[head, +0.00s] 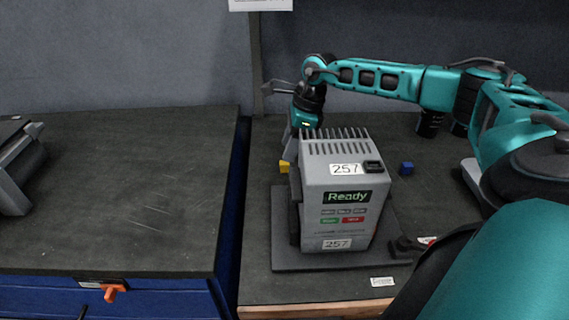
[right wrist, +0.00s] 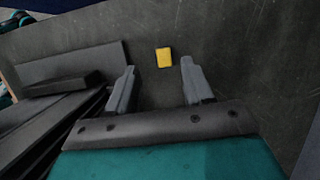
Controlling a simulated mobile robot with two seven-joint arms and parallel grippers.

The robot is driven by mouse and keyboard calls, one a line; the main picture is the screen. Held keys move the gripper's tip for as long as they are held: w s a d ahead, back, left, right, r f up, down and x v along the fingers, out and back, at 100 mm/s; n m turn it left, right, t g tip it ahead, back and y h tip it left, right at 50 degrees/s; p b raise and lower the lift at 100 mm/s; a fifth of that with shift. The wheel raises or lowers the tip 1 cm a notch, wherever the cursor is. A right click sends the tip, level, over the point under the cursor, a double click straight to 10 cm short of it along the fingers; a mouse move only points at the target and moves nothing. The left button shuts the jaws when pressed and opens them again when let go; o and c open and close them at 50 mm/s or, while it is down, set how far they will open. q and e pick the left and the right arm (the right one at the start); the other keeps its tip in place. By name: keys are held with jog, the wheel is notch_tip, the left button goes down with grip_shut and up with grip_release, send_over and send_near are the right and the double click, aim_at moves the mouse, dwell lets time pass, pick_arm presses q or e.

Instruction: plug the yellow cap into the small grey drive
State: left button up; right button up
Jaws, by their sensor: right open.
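The small grey drive (head: 338,200) stands upright on a dark base plate in the head view. It has a green "Ready" display and "257" labels. In the right wrist view the yellow cap (right wrist: 164,57) lies on the dark table, just beyond and between the fingertips. My right gripper (right wrist: 158,75) is open and empty.
A small blue block (head: 406,168) lies on the table right of the drive. The dark base plate (head: 300,260) extends around the drive. A gap separates the left bench (head: 130,190) from this table.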

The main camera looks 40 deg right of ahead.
aim_at(285, 163)
jog(key=x, duration=0.3)
jog(key=b+x, duration=0.1)
jog(key=x, duration=0.1)
jog(key=shift+d+f, duration=0.25)
jog(key=shift+d, duration=0.1)
jog(key=shift+c, duration=0.5)
jog(key=shift+r, duration=0.1)
grip_shut()
